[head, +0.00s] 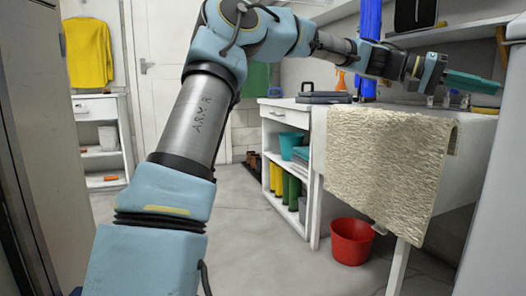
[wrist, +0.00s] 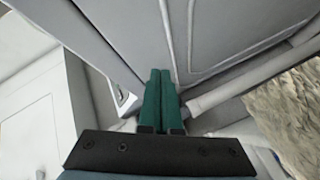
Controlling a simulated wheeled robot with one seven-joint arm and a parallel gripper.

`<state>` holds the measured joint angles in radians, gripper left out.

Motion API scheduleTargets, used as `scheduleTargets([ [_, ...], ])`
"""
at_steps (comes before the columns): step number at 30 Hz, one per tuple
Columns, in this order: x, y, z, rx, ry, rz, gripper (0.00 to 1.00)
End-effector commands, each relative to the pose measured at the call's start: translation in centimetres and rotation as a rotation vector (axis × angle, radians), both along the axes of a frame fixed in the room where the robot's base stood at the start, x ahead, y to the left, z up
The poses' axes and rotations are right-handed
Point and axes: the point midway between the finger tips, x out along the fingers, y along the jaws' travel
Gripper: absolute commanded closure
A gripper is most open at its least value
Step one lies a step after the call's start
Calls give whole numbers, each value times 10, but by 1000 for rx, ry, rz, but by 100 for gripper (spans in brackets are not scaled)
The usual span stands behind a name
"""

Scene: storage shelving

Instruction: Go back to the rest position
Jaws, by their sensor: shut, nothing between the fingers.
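Beyond the fingertips is a pale grey panelled surface.
A red bucket (head: 351,241) stands on the floor beneath. A blue upright object (head: 369,25) stands behind my forearm. The grey floor (head: 240,235) is clear at centre.

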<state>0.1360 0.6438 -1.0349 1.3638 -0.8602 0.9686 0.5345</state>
Motion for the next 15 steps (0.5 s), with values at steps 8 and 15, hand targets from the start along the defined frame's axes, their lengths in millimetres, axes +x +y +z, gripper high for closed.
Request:
scheduleTargets([
  [8,49,104,-163,541,-165,265,100],
  [15,80,257,-240,898,-243,507,100],
])
